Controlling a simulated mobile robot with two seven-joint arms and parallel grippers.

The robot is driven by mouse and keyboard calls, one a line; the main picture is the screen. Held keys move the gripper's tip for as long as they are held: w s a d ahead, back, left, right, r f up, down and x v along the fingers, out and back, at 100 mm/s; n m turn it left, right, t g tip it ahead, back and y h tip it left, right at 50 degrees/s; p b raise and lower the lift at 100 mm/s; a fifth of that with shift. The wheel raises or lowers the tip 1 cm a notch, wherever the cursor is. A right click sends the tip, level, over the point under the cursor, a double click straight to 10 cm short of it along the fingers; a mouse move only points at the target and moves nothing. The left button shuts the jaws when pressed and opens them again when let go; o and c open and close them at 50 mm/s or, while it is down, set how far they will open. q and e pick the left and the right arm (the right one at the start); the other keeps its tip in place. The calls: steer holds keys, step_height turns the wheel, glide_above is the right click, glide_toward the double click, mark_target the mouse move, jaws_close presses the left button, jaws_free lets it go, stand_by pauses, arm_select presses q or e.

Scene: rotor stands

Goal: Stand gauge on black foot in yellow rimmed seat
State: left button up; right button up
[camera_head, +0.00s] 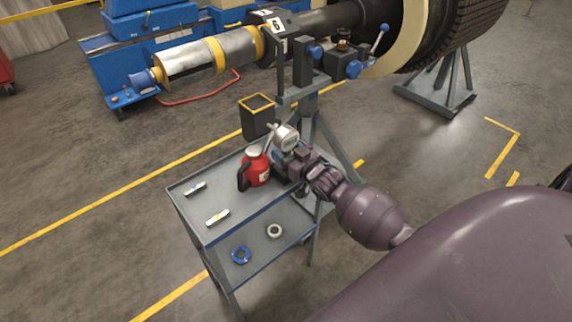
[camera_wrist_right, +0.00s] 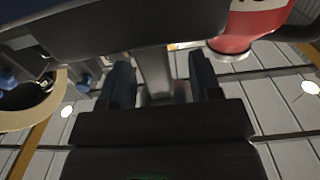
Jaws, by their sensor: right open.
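The gauge (camera_head: 287,138), with a round pale dial, stands at the back of the grey cart, just right of the red canister. Its lower part and foot are hidden by my right gripper (camera_head: 283,162). My right gripper is open at the gauge's lower part. In the right wrist view, its two dark fingers (camera_wrist_right: 162,82) stand apart on either side of a grey upright post (camera_wrist_right: 156,72), probably the gauge's stem; I cannot tell whether they touch it. The yellow-rimmed seat (camera_head: 258,118) is a dark square box with an open top behind the canister. My left gripper is out of view.
The red canister (camera_head: 259,172) with a black handle stands close beside my right gripper. Two small pale items lie on the cart top (camera_head: 230,198). Blue and white rings lie on the lower shelf. A grey stand (camera_head: 304,75) rises behind the gripper.

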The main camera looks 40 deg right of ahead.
steer(key=c, duration=1)
jaws_close()
steer(key=shift+r, duration=0.1)
steer(key=shift+r, duration=0.15)
